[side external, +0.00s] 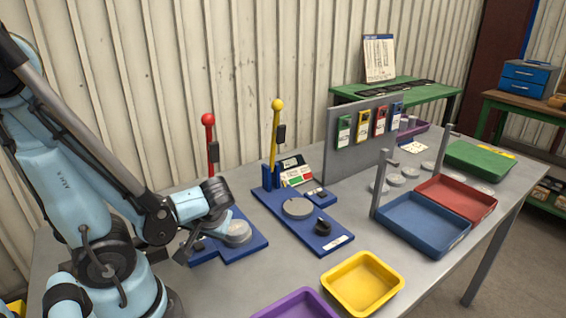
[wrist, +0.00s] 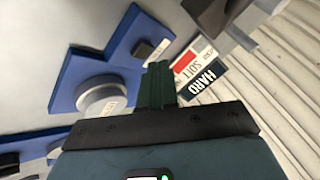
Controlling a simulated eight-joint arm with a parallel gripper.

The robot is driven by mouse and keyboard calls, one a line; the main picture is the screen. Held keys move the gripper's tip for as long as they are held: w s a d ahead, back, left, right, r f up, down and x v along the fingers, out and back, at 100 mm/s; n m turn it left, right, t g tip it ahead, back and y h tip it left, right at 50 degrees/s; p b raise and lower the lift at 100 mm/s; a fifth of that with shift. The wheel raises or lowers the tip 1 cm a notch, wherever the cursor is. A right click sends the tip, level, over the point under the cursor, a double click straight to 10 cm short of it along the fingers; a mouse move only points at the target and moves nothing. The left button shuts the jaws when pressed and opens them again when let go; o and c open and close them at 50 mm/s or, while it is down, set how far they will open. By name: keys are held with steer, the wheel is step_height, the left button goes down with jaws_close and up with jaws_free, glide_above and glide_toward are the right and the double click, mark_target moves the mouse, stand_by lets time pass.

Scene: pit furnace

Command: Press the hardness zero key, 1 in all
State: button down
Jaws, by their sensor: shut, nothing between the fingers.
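The small dark key (wrist: 148,48), which I take for the hardness zero key, sits on a raised tab of the blue base plate (wrist: 75,72) in the wrist view. A round grey disc (wrist: 102,97) stands on the same plate. A card (wrist: 200,75) beside the plate reads HARD and SOFT. My gripper (wrist: 157,70) is shut and empty, with its dark green fingertips just below the key in the picture. Contact with the key cannot be told. In the side view my wrist is over the left blue station with the red-knobbed lever (side external: 210,140) and partly hides it.
A second blue station (side external: 285,225) with a yellow-knobbed lever (side external: 276,130) stands to the right. A yellow tray (side external: 362,284) and a purple tray (side external: 297,304) lie in front. A grey panel (side external: 342,155) stands behind. Blue and red trays are farther right.

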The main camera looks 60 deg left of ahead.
mark_target(200, 246)
steer(key=shift+f, duration=0.1)
stand_by(0.3)
steer(key=shift+f, duration=0.3)
stand_by(0.5)
steer(key=shift+r, duration=0.4)
steer(key=shift+r, duration=2.5)
